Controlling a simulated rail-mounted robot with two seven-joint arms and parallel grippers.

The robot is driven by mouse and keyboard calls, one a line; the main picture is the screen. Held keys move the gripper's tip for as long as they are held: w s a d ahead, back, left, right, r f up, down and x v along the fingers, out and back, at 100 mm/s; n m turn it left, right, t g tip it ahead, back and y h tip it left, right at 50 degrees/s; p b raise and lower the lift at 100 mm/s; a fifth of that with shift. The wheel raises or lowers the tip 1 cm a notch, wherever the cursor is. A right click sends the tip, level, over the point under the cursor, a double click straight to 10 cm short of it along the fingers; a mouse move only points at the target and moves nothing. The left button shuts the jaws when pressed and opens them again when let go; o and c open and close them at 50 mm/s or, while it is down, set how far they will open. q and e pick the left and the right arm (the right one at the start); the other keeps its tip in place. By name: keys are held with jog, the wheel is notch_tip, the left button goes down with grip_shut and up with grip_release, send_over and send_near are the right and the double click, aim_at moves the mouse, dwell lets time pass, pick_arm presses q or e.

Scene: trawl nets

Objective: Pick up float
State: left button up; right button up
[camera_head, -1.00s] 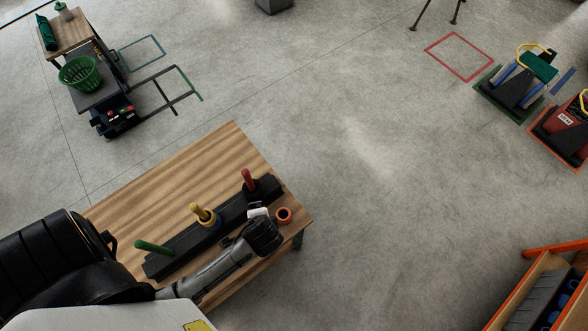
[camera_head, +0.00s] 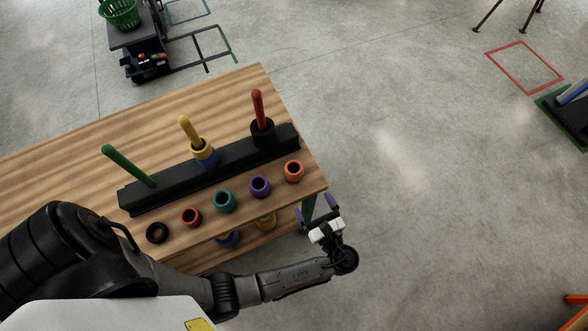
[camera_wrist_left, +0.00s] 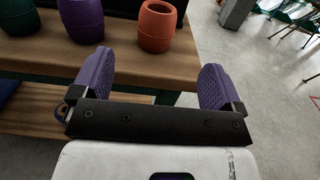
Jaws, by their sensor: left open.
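Several ring-shaped floats stand in a row along the front of the wooden table: black (camera_head: 157,233), red (camera_head: 190,217), teal (camera_head: 224,201), purple (camera_head: 260,187) and orange (camera_head: 294,171). My left gripper (camera_head: 315,208) is open and empty, just off the table's front right corner, near the orange float. In the left wrist view its two purple fingers (camera_wrist_left: 158,85) are apart, with the orange float (camera_wrist_left: 157,26) beyond and between them and the purple float (camera_wrist_left: 82,20) left of it. The teal float (camera_wrist_left: 18,15) is partly cut off. My right gripper is not in view.
A black rack (camera_head: 225,165) behind the floats has green, yellow and red pegs; blue and yellow rings sit on the yellow peg (camera_head: 188,130) and a black one on the red peg (camera_head: 258,105). Open floor lies right.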

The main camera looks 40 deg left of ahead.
aim_at(298, 177)
pick_arm(q)
jog(key=b+x, duration=0.1)
jog(key=x, duration=0.5)
jog(key=shift+x, duration=0.8)
jog(key=b+x, duration=0.1)
jog(key=x, duration=0.1)
jog(key=b+x, duration=0.2)
jog(key=shift+a+f, duration=0.25)
jog(key=shift+a, duration=0.05)
jog(key=shift+w+a+r, duration=0.1)
jog(key=shift+a, duration=0.25)
jog(key=c, duration=1)
jog(key=shift+r, duration=0.1)
